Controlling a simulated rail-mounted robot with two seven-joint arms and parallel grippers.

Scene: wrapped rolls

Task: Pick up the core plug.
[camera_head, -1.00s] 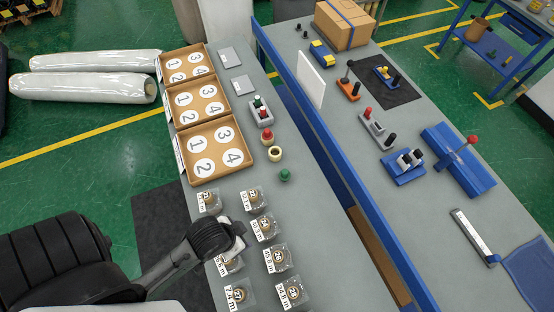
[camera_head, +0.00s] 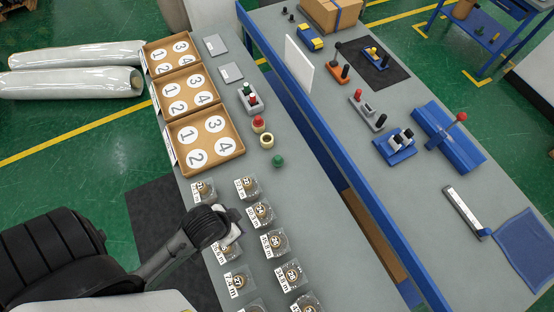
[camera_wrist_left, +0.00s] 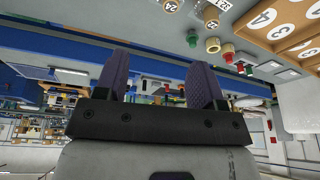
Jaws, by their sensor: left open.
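Small plug-like parts stand on the grey bench. A green plug (camera_head: 278,160) stands alone, and it also shows in the left wrist view (camera_wrist_left: 192,39). A red-topped plug (camera_head: 258,124) stands on a pale base behind it, with an open beige ring (camera_head: 266,140) between them. I cannot tell for sure which is the core plug. My left gripper (camera_head: 230,224) is over the near left of the bench, above wrapped rolls and apart from the plugs. Its two fingers (camera_wrist_left: 158,72) are spread and empty in the left wrist view. My right gripper is in neither view.
Several wrapped rolls with labels (camera_head: 260,213) stand in two columns at the near bench. Cardboard trays (camera_head: 238,151) with numbered circles line the left edge. A grey holder with plugs (camera_head: 250,97) stands behind. A blue rail (camera_head: 318,119) borders the right. Bench right of the green plug is clear.

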